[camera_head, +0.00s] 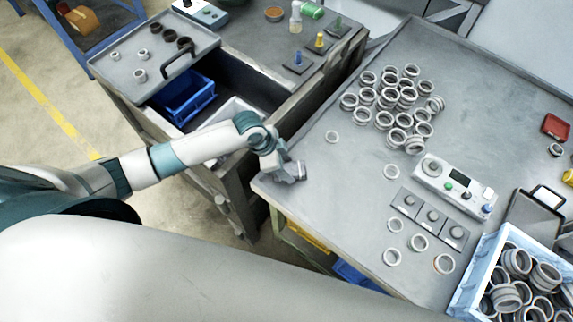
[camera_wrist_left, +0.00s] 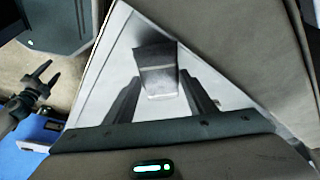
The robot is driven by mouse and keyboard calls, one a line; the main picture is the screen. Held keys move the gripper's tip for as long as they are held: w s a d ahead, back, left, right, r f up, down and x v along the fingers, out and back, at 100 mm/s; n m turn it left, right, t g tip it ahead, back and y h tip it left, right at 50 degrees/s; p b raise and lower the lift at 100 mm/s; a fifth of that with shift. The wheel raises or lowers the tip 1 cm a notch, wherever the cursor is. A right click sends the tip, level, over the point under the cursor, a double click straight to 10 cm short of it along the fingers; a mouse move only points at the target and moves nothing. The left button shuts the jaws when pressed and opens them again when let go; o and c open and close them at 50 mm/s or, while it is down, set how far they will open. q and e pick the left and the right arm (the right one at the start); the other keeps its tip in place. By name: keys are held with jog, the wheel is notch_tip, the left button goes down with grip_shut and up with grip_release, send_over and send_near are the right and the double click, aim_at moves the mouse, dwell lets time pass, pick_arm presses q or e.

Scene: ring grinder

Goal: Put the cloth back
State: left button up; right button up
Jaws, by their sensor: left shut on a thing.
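My left gripper (camera_head: 290,172) is over the near left corner of the ring table (camera_head: 310,200). In the left wrist view its two dark fingers (camera_wrist_left: 160,95) are shut on a small grey folded piece (camera_wrist_left: 157,58), which I take to be the cloth. It hangs between the fingertips, and its far end shows against a bright surface. In the head view the gripper mostly hides the cloth. I cannot tell whether it touches the table. My right gripper is not in the head view.
Many metal rings (camera_head: 397,97) lie in a heap on the ring table. A controller box (camera_head: 455,187) and a blue crate of rings (camera_head: 484,262) stand right. Left are a workbench with an open drawer holding a blue bin (camera_head: 190,103), and a tray (camera_head: 115,60).

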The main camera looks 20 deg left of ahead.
pick_arm(q)
jog(key=o, duration=1)
jog(key=shift+a+r, duration=0.1)
jog(key=shift+r, duration=0.65)
jog(key=shift+b+v, duration=0.95)
jog(key=shift+v, duration=4.9)
